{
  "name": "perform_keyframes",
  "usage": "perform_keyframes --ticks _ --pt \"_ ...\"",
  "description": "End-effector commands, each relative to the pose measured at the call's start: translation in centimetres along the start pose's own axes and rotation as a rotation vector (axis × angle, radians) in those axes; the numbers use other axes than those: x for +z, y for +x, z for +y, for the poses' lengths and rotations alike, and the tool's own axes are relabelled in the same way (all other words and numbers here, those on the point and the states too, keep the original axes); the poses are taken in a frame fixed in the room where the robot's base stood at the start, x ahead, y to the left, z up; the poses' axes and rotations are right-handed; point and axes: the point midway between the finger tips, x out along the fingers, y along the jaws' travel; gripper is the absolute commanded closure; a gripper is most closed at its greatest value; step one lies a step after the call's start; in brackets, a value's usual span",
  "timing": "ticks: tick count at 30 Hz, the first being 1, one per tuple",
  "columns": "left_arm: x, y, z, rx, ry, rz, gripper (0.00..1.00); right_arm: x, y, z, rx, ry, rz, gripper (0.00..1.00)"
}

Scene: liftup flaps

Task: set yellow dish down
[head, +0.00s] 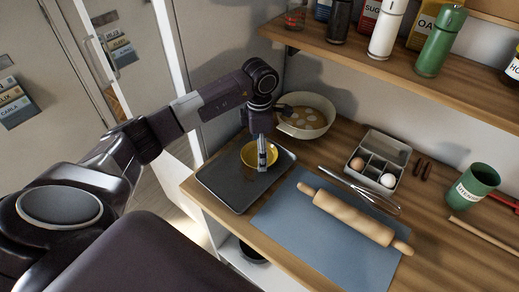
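The yellow dish (247,154) is a small round bowl, over the dark grey tray (222,183) at the counter's left end. My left gripper (262,162) points down at the dish, its fingers overlapping the near right part of the rim. The fingers look narrow and close together from this side, but whether they pinch the rim is not clear. I cannot tell whether the dish's base touches the tray. My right gripper is out of view.
A cream pan (316,112) stands behind the tray. A blue mat (290,235) with a rolling pin (345,215) and a whisk (350,184) lies right. Beyond are an egg box (398,157) and green pot (478,181). A wall shelf (400,65) with jars hangs above.

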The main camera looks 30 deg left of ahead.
Motion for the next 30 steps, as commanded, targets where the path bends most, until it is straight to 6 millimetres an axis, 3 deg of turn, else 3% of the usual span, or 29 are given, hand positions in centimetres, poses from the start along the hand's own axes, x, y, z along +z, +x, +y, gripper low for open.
perform_keyframes --ticks 2,3,7,20,30 --pt "0.0 0.4 0.0 0.001 0.000 0.000 0.45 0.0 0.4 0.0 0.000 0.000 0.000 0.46" --pt "0.0 0.2 0.0 0.000 0.000 0.000 0.15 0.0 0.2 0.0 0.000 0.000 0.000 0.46" --pt "0.0 0.2 0.0 0.000 0.000 0.000 0.02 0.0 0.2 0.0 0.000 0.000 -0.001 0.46" --pt "0.1 -0.7 0.1 0.003 0.000 -0.002 0.02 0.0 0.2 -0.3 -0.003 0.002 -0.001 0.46" --pt "0.1 -7.7 0.1 0.006 0.001 -0.004 0.02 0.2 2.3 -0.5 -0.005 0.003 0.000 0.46"
